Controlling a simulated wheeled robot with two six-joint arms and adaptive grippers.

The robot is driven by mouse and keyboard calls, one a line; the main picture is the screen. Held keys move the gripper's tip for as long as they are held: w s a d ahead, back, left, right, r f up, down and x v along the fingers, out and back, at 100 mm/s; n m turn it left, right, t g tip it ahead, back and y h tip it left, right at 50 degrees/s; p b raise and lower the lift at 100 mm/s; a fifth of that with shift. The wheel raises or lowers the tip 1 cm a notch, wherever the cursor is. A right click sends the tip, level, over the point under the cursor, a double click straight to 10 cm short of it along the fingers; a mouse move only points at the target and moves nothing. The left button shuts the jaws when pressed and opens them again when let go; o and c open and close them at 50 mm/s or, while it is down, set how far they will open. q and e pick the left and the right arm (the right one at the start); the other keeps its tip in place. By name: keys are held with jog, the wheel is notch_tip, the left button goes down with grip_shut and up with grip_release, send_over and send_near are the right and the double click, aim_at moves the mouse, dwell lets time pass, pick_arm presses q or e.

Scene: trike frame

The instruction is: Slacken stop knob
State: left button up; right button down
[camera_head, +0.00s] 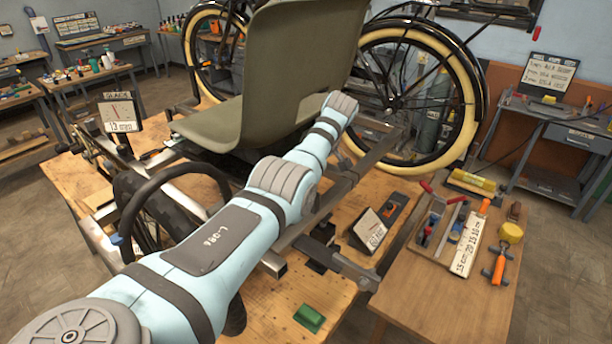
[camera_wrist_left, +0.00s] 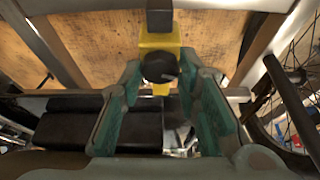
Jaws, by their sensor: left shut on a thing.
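The stop knob (camera_wrist_left: 159,67) is a round black knob in front of a yellow block (camera_wrist_left: 160,40) on a dark bar, at the top middle of the left wrist view. My left gripper (camera_wrist_left: 160,80) has one teal-padded finger on each side of the knob and is shut on it. In the head view my left arm reaches from the lower left across the trike to the seat (camera_head: 295,75). The left gripper and the knob are hidden there. My right gripper is in neither view.
The trike frame (camera_head: 360,165) stands on a wooden bench with spoked wheels (camera_head: 410,90) around the seat. A black steering wheel (camera_head: 150,215) is beside my arm. A tool tray (camera_head: 440,235), a labelled strip (camera_head: 467,245) and an orange-handled tool (camera_head: 498,265) lie at the right.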

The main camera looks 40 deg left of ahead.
pick_arm(q)
jog(key=o, duration=1.2)
jog(key=v, duration=1.2)
jog(key=shift+a, duration=0.1)
jog(key=shift+a, duration=0.1)
jog(key=shift+f, duration=0.1)
